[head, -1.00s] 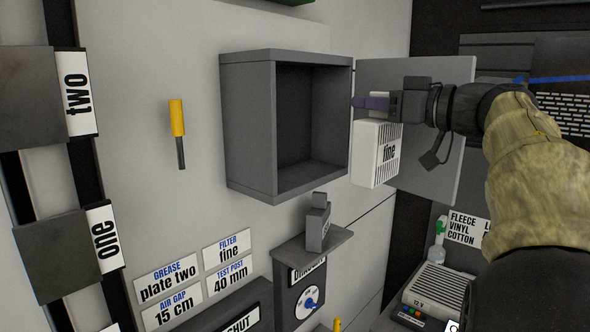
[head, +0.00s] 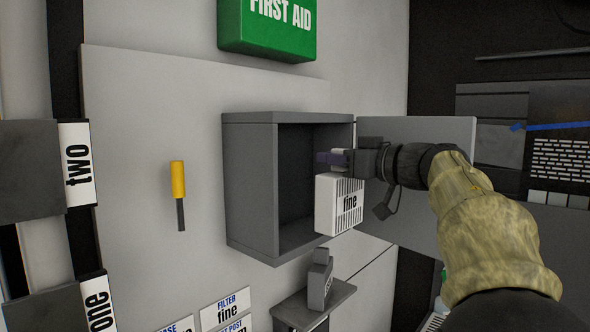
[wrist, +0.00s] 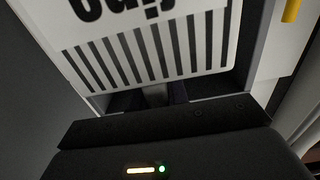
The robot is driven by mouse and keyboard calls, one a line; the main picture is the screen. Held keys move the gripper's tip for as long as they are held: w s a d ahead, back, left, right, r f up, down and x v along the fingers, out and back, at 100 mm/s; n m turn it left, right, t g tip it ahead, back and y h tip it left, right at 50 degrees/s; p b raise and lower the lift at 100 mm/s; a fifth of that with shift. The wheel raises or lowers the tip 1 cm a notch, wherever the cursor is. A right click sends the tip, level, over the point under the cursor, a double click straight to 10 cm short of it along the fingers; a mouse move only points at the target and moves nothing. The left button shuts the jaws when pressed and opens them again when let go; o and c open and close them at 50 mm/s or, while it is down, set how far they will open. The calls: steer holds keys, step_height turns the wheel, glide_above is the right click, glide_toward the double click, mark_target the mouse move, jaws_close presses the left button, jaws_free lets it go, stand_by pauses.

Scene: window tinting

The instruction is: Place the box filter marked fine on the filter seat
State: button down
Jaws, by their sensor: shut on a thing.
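The white box filter (head: 340,207) with black slots and the word "fine" hangs below my gripper (head: 334,159) in the head view. My gripper is shut on its top. The filter is upright in the head view and overlaps the right part of the opening of a grey open box housing (head: 251,185) on the wall. I cannot tell how deep it is inside. In the wrist view the filter (wrist: 150,45) fills the upper middle, its lettering upside down. No filter seat can be made out in the dark interior.
The housing's grey door (head: 415,230) stands open to the right, behind my wrist. A small grey block (head: 319,285) stands on a shelf below. A yellow-handled tool (head: 178,190) is on the wall at left, a green first aid box (head: 268,35) above. A label (head: 226,309) reads "FILTER fine".

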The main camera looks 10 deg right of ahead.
mark_target(341, 176)
steer(key=p+x, duration=0.3)
steer(key=x, duration=0.7)
steer(key=shift+w+a, duration=0.1)
steer(key=shift+w, duration=0.1)
steer(key=shift+s, duration=0.1)
steer(key=shift+f, duration=1.85)
steer(key=c, duration=1.4)
jaws_free()
steer(key=shift+o, duration=0.2)
steer(key=shift+s, duration=0.1)
steer(key=b+v, duration=0.4)
steer(key=v, duration=0.8)
